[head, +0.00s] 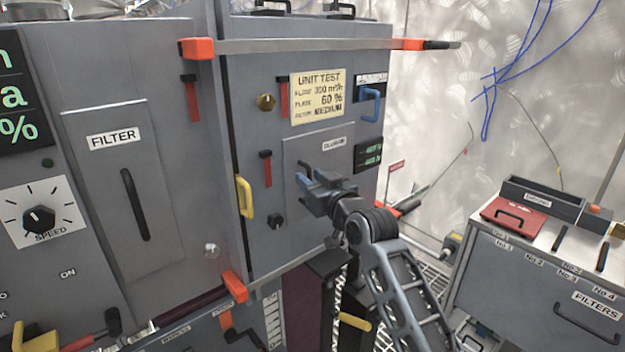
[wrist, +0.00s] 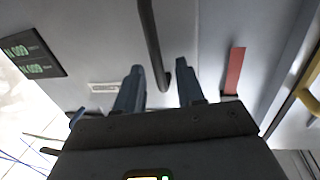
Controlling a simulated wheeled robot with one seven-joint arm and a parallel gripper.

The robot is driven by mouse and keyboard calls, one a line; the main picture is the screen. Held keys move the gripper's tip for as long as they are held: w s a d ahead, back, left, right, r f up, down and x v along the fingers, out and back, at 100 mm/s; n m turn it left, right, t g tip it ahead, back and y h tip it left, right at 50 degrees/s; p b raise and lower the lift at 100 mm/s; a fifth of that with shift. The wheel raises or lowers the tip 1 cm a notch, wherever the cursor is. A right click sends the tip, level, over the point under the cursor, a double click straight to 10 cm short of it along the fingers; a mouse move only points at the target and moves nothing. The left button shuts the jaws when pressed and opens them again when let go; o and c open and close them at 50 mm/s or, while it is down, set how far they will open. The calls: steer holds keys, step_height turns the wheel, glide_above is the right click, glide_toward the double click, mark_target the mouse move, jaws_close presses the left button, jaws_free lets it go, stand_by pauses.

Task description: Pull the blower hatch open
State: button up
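The blower hatch (head: 300,150) is a flat grey panel in the cabinet front, with a small label (head: 334,143) near its top; it looks closed. My gripper (head: 316,177) is in front of the hatch, below the label, and covers part of it. In the wrist view, my gripper (wrist: 160,78) has its two fingers apart. A black bar handle (wrist: 151,40) on the hatch runs down the picture, and its end shows between the fingers. I see no finger pressed on it, and cannot tell how deep it sits.
A yellow handle (head: 245,197) is left of the hatch, and red latches (head: 266,168) are around it. A long grey bar (head: 310,45) crosses the cabinet above. The filter panel (head: 125,185) is at left. A filters cabinet (head: 545,265) stands at right.

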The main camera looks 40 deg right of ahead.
jaws_close()
stand_by(0.3)
stand_by(0.4)
